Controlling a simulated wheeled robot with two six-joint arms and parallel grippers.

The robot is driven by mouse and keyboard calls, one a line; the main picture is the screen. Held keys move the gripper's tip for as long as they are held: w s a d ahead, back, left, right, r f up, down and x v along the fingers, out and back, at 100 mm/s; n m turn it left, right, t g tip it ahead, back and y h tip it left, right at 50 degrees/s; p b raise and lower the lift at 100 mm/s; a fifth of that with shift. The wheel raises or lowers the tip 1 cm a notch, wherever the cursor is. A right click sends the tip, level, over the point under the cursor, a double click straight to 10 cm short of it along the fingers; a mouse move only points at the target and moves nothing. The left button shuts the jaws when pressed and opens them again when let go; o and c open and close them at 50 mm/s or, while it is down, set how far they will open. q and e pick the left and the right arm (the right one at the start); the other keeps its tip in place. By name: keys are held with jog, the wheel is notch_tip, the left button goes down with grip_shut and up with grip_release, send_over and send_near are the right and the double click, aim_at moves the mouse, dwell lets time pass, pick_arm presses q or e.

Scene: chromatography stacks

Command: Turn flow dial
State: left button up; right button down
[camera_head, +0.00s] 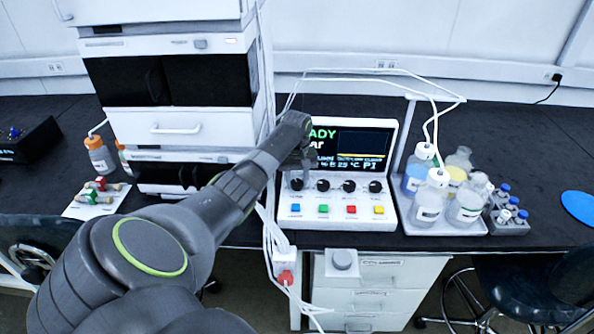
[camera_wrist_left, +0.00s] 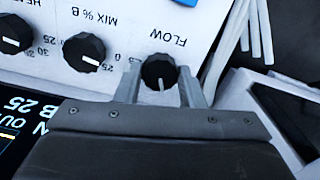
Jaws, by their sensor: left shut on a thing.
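The flow dial (camera_head: 296,184) is a black ribbed knob, leftmost in the row on the white control panel (camera_head: 370,219). In the left wrist view the dial (camera_wrist_left: 159,69) sits below the upside-down word FLOW, its white mark pointing down in that picture. My left gripper (camera_head: 297,177) reaches the panel from the left. Its two fingers (camera_wrist_left: 160,84) stand on either side of the dial and are shut on it. The wrist hides part of the screen (camera_head: 364,142). My right gripper is in neither view.
More black dials (camera_head: 349,186) stand close to the right, one marked MIX % B (camera_wrist_left: 84,52). Coloured buttons (camera_head: 351,209) lie below. The chromatography stack (camera_head: 176,90) is to the left. Bottles (camera_head: 432,198) with tubing stand on a tray to the right.

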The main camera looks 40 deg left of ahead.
pick_arm(q)
jog(key=m+p, duration=0.2)
jog(key=m, duration=0.1)
jog(key=shift+r, duration=0.2)
jog(key=m+p, duration=0.1)
jog(key=m, duration=0.1)
jog(key=shift+m, duration=0.3)
jog(key=m+p, duration=0.1)
jog(key=m, duration=0.2)
jog(key=shift+w+m, duration=0.1)
jog(key=shift+m, duration=0.2)
jog(key=shift+f+m+p, duration=0.1)
jog(key=shift+m+p, duration=0.25)
jog(key=shift+m, duration=1.35)
jog(key=o, duration=1)
